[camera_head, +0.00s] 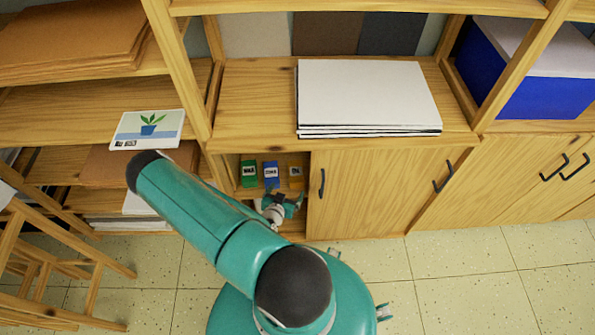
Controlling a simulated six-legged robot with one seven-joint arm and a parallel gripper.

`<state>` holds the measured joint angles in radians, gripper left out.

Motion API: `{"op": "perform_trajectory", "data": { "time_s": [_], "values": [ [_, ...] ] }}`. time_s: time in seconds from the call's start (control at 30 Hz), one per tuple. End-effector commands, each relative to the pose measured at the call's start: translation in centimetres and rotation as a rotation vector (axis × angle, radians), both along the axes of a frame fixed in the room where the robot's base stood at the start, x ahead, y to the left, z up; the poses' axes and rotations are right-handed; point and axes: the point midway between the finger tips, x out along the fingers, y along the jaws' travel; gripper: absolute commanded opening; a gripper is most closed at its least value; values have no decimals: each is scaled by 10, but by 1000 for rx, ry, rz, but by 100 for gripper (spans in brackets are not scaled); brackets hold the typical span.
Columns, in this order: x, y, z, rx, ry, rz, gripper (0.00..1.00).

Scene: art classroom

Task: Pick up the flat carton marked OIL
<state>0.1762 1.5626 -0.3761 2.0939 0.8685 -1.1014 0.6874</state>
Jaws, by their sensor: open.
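Three small cartons stand in the open cabinet compartment below the shelf: a green carton (249,178), a blue carton (271,178) and a brownish carton (296,183) at the right. Each bears a small pale label. The lettering is too small to read surely, so I cannot tell for certain which one is marked OIL. My gripper (291,201) is open and small in view, at the compartment's opening, just below and in front of the blue and brownish cartons. It appears empty. My teal arm hides the compartment's lower left part.
A closed cabinet door (375,190) borders the compartment on the right. Above is a shelf with a stack of white boards (368,97). A wooden easel or stool (50,265) stands at the left. The tiled floor (470,265) is clear at right.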

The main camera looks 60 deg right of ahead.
Motion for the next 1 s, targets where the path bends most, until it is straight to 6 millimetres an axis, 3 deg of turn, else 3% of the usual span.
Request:
{"op": "perform_trajectory", "data": {
  "time_s": [0.4,1.0],
  "values": [
    [8,-60,-29,3,1,-1,94],
    [17,-118,-53,5,2,0,94]
  ]
}}
